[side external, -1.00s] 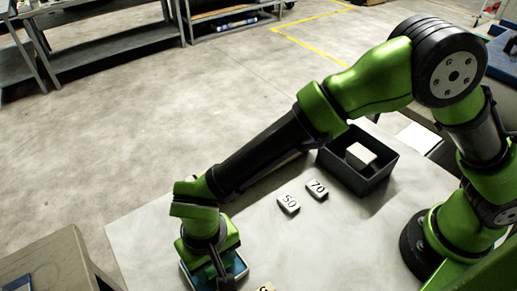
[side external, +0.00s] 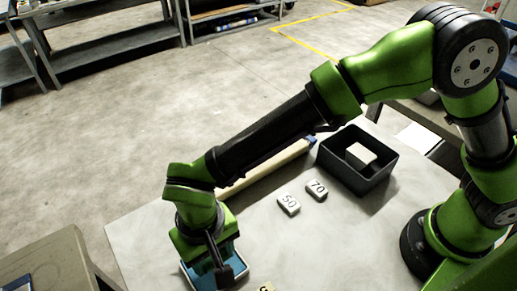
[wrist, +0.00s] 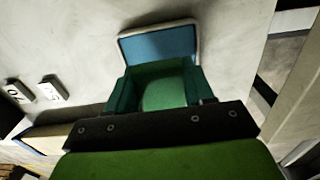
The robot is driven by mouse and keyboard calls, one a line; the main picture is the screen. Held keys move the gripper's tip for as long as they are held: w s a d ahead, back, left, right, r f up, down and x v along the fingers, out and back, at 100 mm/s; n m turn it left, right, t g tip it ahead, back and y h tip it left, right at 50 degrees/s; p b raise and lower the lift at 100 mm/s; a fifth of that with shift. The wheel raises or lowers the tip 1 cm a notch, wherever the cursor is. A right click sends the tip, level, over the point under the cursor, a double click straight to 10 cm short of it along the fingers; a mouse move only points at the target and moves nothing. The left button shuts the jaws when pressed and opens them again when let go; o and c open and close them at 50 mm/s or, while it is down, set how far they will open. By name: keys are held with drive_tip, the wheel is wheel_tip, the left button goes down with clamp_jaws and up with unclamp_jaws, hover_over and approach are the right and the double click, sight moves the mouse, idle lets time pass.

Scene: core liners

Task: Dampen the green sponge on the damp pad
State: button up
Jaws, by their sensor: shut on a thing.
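The green sponge (wrist: 163,86) is held between the two fingers of my gripper (wrist: 162,92) in the wrist view. The damp pad (wrist: 160,45) is a blue rectangle with a pale rim, just beyond the sponge. In the side external view my gripper (side external: 221,268) points down over the pad (side external: 205,281) at the table's near edge, hiding part of it. The sponge is mostly hidden there by the fingers, and I cannot tell whether it touches the pad.
Two white blocks marked 50 (side external: 288,204) and 70 (side external: 316,190) lie mid-table. A dark open box (side external: 358,181) holds a white block. A long pale bar (side external: 262,170) with a blue end lies behind my arm. A yellow tag (side external: 266,287) is near the front.

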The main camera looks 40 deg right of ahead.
drive_tip(key=shift+r, duration=1.8)
drive_tip(key=shift+w, duration=0.1)
drive_tip(key=w+d+r+m, duration=0.2)
drive_tip(key=w+d+r, duration=0.1)
drive_tip(key=w+d, duration=0.55)
drive_tip(key=w+d+r+m, duration=0.25)
drive_tip(key=w+d, duration=0.25)
drive_tip(key=d, duration=0.6)
drive_tip(key=s+d+r+n, duration=0.1)
drive_tip(key=d+r+n, duration=0.1)
drive_tip(key=d, duration=0.8)
drive_tip(key=s+d+r+n, duration=0.1)
drive_tip(key=d+r+n, duration=0.1)
drive_tip(key=d, duration=0.8)
drive_tip(key=shift+s, duration=0.25)
